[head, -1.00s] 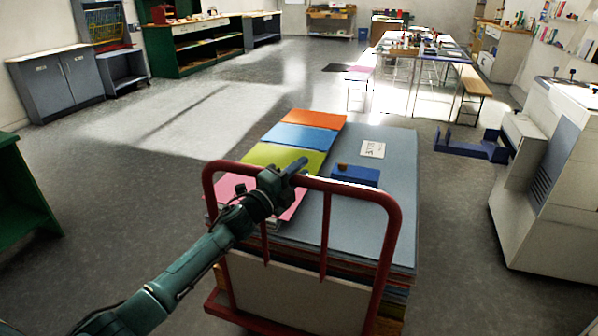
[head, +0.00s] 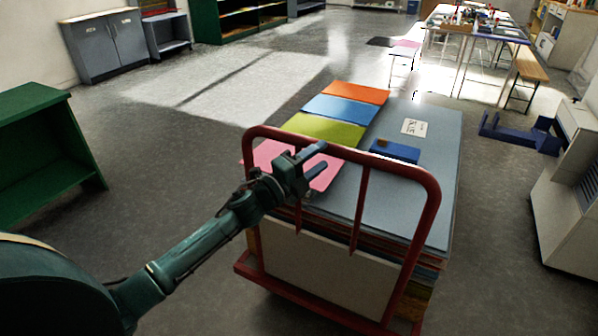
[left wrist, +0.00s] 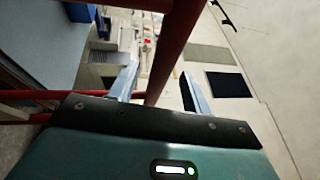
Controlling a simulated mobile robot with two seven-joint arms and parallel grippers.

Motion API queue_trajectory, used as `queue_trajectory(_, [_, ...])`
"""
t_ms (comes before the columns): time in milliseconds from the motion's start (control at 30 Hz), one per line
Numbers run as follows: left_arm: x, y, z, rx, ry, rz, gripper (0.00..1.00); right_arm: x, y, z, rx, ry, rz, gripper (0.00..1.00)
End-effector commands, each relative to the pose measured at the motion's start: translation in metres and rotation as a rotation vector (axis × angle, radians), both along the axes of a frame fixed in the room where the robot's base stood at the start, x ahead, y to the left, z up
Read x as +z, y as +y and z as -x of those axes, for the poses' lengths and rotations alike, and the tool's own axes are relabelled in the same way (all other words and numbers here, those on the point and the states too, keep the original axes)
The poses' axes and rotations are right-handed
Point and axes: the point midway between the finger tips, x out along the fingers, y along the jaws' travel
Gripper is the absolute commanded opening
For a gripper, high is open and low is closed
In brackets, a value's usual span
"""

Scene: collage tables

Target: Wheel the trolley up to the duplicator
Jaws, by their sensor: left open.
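The trolley has a red tubular handle (head: 400,174) with upright bars and a flat load of grey-blue board (head: 395,205). My left gripper (head: 318,160) is at the handle's top rail, left of its middle. Its jaws are open; in the left wrist view a red bar (left wrist: 172,55) runs between the two fingers (left wrist: 160,85). Whether they touch it I cannot tell. The pale machine at the right edge, likely the duplicator (head: 562,205), stands apart from the trolley and is cut off by the frame. My right gripper is not in view.
Coloured sheets and a blue box (head: 395,151) lie on the load. A green shelf (head: 45,140) stands at left. The floor ahead on the left is open.

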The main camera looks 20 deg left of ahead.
Motion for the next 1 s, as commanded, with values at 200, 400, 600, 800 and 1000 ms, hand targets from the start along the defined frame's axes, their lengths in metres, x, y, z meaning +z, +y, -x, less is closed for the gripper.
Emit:
queue_trajectory(200, [-0.009, 0.017, 0.038, 0.000, 0.002, -0.002, 0.49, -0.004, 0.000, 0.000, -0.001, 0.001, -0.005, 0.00])
queue_trajectory(400, [-0.012, 0.024, 0.053, -0.001, 0.001, -0.002, 0.49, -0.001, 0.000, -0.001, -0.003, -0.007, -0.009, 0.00])
queue_trajectory(600, [-0.011, 0.025, 0.056, -0.001, 0.000, -0.001, 0.49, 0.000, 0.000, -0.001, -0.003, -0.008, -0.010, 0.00])
queue_trajectory(800, [-0.011, 0.025, 0.055, 0.000, 0.000, -0.001, 0.49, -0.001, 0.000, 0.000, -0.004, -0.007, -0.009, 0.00])
queue_trajectory(1000, [-0.011, 0.025, 0.055, 0.000, 0.000, -0.001, 0.49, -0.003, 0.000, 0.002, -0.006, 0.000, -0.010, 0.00])
